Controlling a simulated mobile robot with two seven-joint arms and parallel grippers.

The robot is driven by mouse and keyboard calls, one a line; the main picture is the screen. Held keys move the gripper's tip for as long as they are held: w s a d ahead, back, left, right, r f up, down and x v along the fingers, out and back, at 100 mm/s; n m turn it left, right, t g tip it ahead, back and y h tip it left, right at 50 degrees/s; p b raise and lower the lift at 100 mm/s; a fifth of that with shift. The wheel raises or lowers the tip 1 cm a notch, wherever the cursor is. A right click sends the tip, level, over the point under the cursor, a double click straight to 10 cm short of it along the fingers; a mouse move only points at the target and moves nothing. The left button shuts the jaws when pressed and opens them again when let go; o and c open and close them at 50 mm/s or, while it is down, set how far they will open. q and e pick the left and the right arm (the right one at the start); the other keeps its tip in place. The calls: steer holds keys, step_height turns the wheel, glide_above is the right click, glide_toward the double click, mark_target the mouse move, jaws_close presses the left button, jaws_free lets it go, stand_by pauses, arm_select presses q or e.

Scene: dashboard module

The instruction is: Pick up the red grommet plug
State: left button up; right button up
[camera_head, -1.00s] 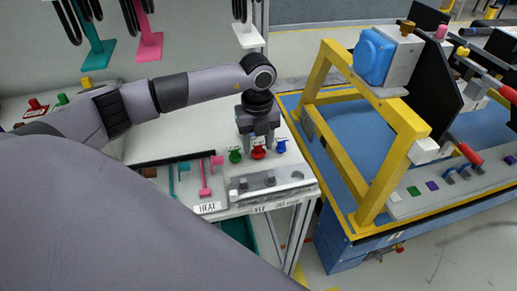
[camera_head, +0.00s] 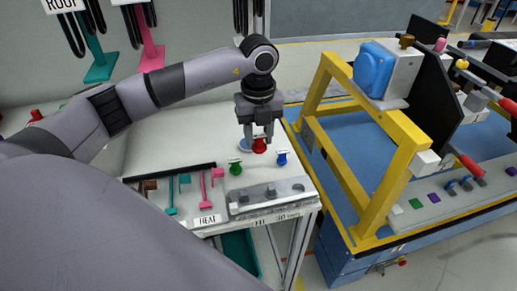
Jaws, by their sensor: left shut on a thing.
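The red grommet plug (camera_head: 260,146) is between the fingertips of my left gripper (camera_head: 259,139), which points down and is shut on it. The plug appears raised above the white table (camera_head: 175,135), and a round pale spot shows beside it on the table. A green plug (camera_head: 236,168) stands on the table to the lower left, and a blue plug (camera_head: 282,158) stands to the right, both apart from the gripper. My right gripper is not in view.
A grey rack (camera_head: 265,196) lies along the table's front edge, near teal tools (camera_head: 170,195) and a pink tool (camera_head: 206,188). A yellow frame (camera_head: 395,165) on a blue bench (camera_head: 345,125) stands to the right. The table behind the plugs is clear.

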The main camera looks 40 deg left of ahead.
arm_select(q)
step_height(320, 180, up, 14)
steer(key=shift+f, duration=0.1)
